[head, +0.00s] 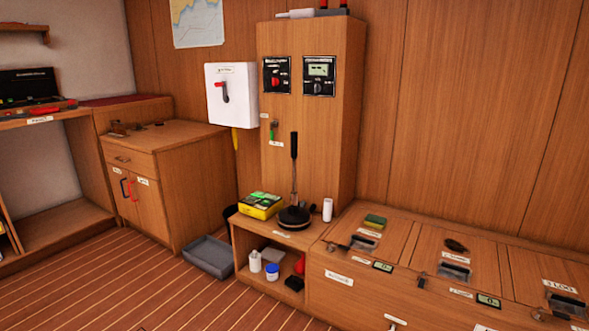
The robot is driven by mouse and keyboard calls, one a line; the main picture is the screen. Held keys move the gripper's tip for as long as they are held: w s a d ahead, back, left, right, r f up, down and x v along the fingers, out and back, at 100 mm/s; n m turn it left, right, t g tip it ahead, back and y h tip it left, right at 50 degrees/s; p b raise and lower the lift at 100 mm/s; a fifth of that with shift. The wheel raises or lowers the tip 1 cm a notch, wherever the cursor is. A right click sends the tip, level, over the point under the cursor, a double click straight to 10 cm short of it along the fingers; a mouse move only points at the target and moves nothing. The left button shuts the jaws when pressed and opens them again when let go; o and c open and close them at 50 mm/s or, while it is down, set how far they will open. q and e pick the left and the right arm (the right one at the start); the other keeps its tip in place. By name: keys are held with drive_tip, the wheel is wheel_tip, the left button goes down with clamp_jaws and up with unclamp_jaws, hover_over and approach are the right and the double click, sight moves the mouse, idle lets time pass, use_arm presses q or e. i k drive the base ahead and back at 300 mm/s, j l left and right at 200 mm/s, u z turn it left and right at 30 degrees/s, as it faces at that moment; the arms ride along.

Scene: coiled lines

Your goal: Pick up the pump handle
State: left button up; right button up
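What looks like the pump handle (294,147) is an upright lever with a black grip and a thin metal rod. It stands in a round black base (294,217) on top of a low open wooden cabinet (270,229), in front of a tall wooden cabinet. Neither of my grippers is in the head view.
A yellow-green box (261,205) stands left of the base, and a white cylinder (327,209) right of it. A bench with lids (400,262) extends right. A grey tray (208,257) lies on the plank floor (130,289), which is mostly clear. A white wall box (231,95) hangs behind.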

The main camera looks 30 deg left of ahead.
sight(293, 134)
drive_tip(key=i+j+u, duration=0.1)
drive_tip(key=u, duration=0.3)
drive_tip(key=i+j+u, duration=0.15)
drive_tip(key=u, duration=0.2)
drive_tip(key=i+u, duration=0.1)
drive_tip(key=u, duration=0.3)
